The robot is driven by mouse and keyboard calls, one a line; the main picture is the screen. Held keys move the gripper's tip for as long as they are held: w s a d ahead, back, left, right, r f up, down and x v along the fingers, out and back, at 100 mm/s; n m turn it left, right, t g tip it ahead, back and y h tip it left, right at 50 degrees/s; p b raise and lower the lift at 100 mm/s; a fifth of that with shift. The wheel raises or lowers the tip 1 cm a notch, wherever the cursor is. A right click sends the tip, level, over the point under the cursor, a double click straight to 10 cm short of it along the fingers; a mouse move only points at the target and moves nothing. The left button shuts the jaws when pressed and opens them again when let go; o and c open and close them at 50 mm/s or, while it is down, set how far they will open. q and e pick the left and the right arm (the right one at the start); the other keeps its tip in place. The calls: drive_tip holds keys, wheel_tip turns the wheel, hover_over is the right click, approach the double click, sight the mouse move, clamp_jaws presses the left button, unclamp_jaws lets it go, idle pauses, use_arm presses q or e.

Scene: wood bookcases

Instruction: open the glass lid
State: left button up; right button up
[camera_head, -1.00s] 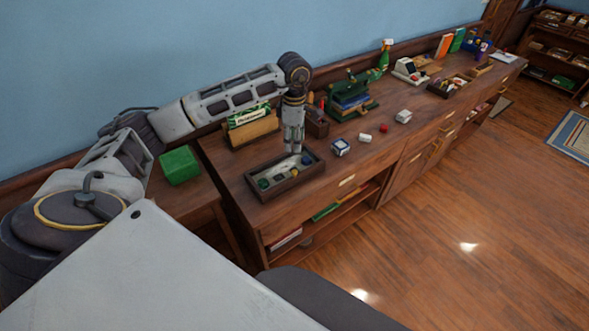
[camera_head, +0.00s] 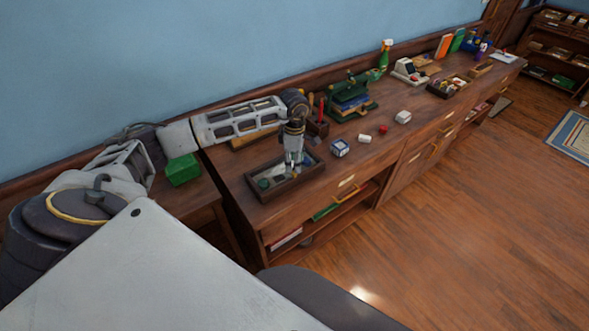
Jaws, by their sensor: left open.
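A dark wooden display tray (camera_head: 298,185) sits on the near left end of the long wooden counter, with small coloured items inside it. I cannot make out the glass lid clearly; it may be the clear pane over this tray. My left gripper (camera_head: 293,170) points down over the tray, fingers at or just above its top, open with nothing visible between them. It hides part of the tray's middle and back; contact is too small to tell. My right gripper is not in view.
Behind the tray stand a wooden holder, red-topped pieces and a green-and-blue stand (camera_head: 352,100). A blue-and-white box (camera_head: 340,148), a small white piece (camera_head: 364,138) and a white block (camera_head: 403,117) lie to the right. A green box (camera_head: 182,170) is at left.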

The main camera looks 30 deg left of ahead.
use_arm(q)
drive_tip(key=shift+f, duration=2.35)
drive_tip(key=shift+c, duration=0.2)
clamp_jaws()
